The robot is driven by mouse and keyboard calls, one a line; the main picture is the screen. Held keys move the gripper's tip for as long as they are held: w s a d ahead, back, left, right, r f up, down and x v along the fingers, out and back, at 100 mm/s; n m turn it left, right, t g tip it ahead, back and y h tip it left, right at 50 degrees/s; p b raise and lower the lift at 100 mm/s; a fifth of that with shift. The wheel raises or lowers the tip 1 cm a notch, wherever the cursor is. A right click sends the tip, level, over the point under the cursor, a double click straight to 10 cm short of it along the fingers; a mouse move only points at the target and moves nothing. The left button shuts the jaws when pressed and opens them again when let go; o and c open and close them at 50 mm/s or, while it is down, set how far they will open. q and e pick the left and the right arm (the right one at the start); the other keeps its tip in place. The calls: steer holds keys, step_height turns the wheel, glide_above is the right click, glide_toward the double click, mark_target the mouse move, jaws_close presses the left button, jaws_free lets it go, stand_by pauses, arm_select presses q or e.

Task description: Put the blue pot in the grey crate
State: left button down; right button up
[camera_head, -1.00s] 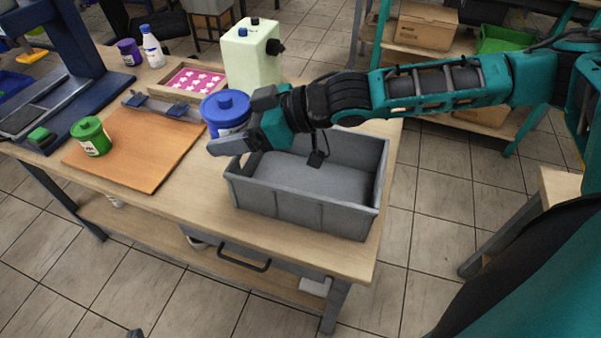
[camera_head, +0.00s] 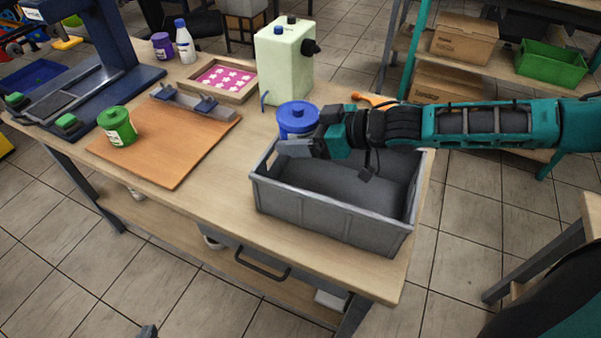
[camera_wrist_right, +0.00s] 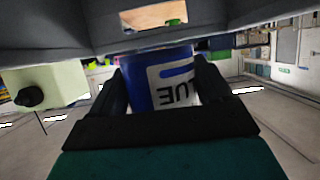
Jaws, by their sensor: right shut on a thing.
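The blue pot (camera_head: 298,117), with a blue lid and a white label, is in my right gripper (camera_head: 307,144). In the right wrist view the pot (camera_wrist_right: 163,80) sits between the two fingers, its label upside down. The grey crate (camera_head: 330,222) stands at the right end of the table, its visible inside empty. In the head view the pot appears at the crate's back left rim, upright; its lower part is hidden by the gripper. Only a small dark tip of my left gripper (camera_head: 148,331) shows at the bottom edge.
A green pot (camera_head: 117,127) stands on an orange-brown board (camera_head: 165,155) left of the crate. A pale green canister (camera_head: 284,65) and a framed pink panel (camera_head: 226,77) stand behind. An orange-handled tool (camera_head: 374,100) lies at the back edge.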

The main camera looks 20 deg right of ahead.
step_height(320, 180, down, 8)
steer(key=shift+f+b, duration=0.1)
steer(key=shift+b, duration=1)
steer(key=shift+f, duration=0.35)
steer(key=shift+f, duration=0.3)
steer(key=shift+f, duration=0.25)
steer(key=o, duration=1.2)
steer(key=shift+f, duration=0.1)
steer(key=shift+o, duration=0.2)
steer(key=v, duration=0.3)
steer(key=r+v, duration=0.1)
steer(key=v, duration=0.2)
steer(key=shift+s+r, duration=0.1)
steer(key=shift+r, duration=0.05)
steer(key=shift+s+d+r, duration=0.35)
steer(key=shift+s+d, duration=0.1)
